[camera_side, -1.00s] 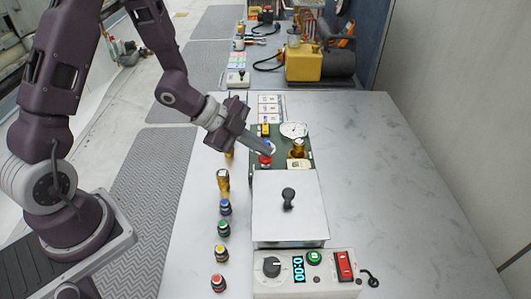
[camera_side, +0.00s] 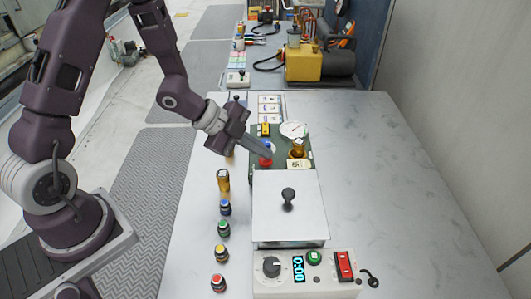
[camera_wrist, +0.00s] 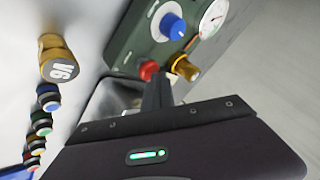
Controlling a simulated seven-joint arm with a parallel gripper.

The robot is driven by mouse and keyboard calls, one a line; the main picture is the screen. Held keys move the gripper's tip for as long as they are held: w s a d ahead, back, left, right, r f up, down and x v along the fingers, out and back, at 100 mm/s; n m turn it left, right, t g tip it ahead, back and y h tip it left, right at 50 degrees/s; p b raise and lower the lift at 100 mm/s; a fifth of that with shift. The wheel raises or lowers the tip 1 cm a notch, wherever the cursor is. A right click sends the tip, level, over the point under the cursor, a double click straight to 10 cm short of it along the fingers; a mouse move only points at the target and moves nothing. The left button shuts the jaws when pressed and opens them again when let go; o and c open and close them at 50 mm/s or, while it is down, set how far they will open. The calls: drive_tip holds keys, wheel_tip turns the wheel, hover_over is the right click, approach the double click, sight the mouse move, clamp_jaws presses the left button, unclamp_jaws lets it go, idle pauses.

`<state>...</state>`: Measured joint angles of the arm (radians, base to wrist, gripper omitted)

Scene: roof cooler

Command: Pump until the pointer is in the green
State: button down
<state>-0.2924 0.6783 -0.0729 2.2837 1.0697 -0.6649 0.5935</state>
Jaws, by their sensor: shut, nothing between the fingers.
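The white round gauge (camera_side: 293,130) sits at the far right of the dark green panel (camera_side: 259,133); it also shows in the wrist view (camera_wrist: 213,18), cut by the top edge. Its pointer and green band are too small to read. A blue knob (camera_wrist: 173,27), a red knob (camera_wrist: 149,70) and a brass fitting (camera_wrist: 185,67) stand on the panel. My gripper (camera_side: 272,153) is shut and empty, pointing down at the panel by the red knob (camera_side: 265,161). In the wrist view its fingers (camera_wrist: 157,84) end between the red knob and brass fitting. I cannot tell whether they touch anything.
A white box with a black lid knob (camera_side: 290,215) stands just in front of the panel. A control box (camera_side: 305,275) is nearer the camera. Several coloured caps (camera_side: 222,229) and a brass piece (camera_side: 223,180) line the left. The right side of the table is clear.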

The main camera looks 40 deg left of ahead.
sight(261, 160)
drive_tip(key=shift+a+r, duration=0.1)
drive_tip(key=shift+r, duration=1.5)
drive_tip(key=shift+r, duration=2.5)
